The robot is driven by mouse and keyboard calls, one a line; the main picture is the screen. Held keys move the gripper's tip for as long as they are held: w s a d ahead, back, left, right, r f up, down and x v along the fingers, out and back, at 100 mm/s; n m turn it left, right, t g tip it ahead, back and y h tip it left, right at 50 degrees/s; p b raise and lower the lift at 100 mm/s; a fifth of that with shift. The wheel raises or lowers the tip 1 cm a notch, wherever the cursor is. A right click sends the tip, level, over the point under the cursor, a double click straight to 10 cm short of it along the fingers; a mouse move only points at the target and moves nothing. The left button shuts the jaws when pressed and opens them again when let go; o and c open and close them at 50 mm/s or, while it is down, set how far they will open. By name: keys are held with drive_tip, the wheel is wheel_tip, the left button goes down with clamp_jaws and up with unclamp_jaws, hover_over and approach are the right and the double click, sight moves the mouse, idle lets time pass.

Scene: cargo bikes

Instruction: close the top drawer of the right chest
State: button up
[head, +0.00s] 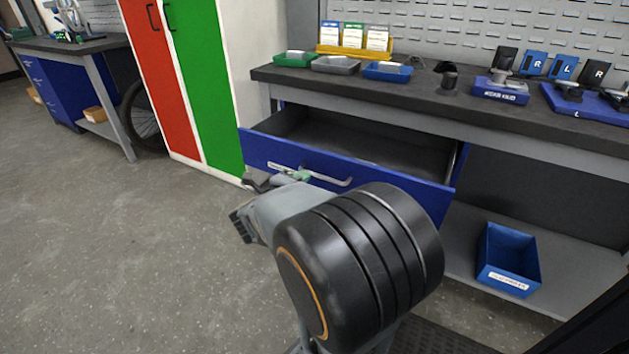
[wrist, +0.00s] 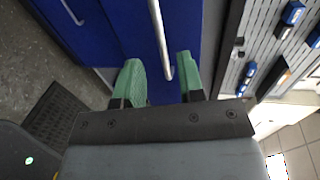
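The top drawer (head: 410,189) of the chest under the workbench is pulled out, with its blue front facing me. Its dark inside (head: 375,145) looks empty where I can see it. A pale bar handle (head: 335,181) runs along the drawer front. My gripper (head: 288,178) is at the left part of this front, close to the handle. In the wrist view, the green fingertips of my gripper (wrist: 160,80) are apart, with the end of the handle (wrist: 162,45) showing between them. I cannot tell whether they touch it. My arm hides the lower chest in the head view.
The workbench top (head: 430,95) above the drawer carries small trays and tools. A blue bin (head: 508,262) sits on the low shelf at the right. A red and green locker (head: 205,75) stands left of the chest. The floor (head: 120,240) at the left is clear.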

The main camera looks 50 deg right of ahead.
sight(314, 175)
drive_tip(key=b+x, duration=0.2)
drive_tip(key=x, duration=0.5)
drive_tip(key=shift+d+f, duration=0.1)
drive_tip(key=shift+d, duration=0.15)
clamp_jaws()
drive_tip(key=shift+a, duration=0.1)
